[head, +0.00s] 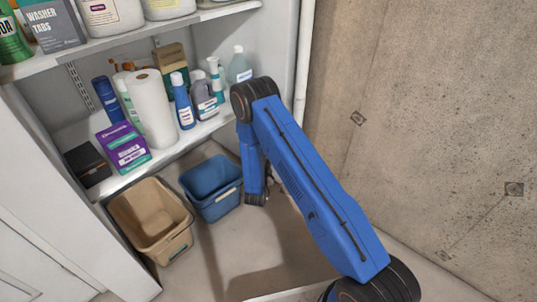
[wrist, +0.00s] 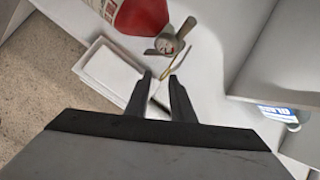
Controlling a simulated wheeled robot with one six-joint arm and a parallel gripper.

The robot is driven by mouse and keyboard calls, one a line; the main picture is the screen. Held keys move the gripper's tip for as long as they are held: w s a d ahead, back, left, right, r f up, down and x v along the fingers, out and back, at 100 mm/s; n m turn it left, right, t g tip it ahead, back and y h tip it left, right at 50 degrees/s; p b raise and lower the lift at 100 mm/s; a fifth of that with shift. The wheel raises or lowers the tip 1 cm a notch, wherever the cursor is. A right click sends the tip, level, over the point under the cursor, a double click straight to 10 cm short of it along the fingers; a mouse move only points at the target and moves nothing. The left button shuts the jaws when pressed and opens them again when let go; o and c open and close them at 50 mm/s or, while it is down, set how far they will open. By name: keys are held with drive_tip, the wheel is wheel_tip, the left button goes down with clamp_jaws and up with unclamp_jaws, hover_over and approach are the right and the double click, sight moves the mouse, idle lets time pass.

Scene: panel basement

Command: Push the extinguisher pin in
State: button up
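In the wrist view, a red extinguisher (wrist: 141,14) with a pale label shows at the top, cut off by the frame edge. Beside it is a grey metal valve head (wrist: 167,44) with a round face. A thin brass-coloured piece (wrist: 178,62), perhaps the pin, lies just below the valve head; I cannot tell how far in it sits. My gripper (wrist: 161,77) points toward this piece, its two dark fingers apart with no object clearly held between them. Whether a fingertip touches it is unclear. The head view does not show the extinguisher, and my arm hides the gripper there.
A shallow white tray-like object (wrist: 108,72) lies left of the fingers. A blue-labelled item (wrist: 280,112) is at right. In the head view, a tan bin (head: 152,222) and a blue bin (head: 211,188) stand under loaded shelves (head: 190,140); a concrete wall (head: 430,120) is at right.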

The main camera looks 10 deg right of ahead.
drive_tip(key=shift+x, duration=1.35)
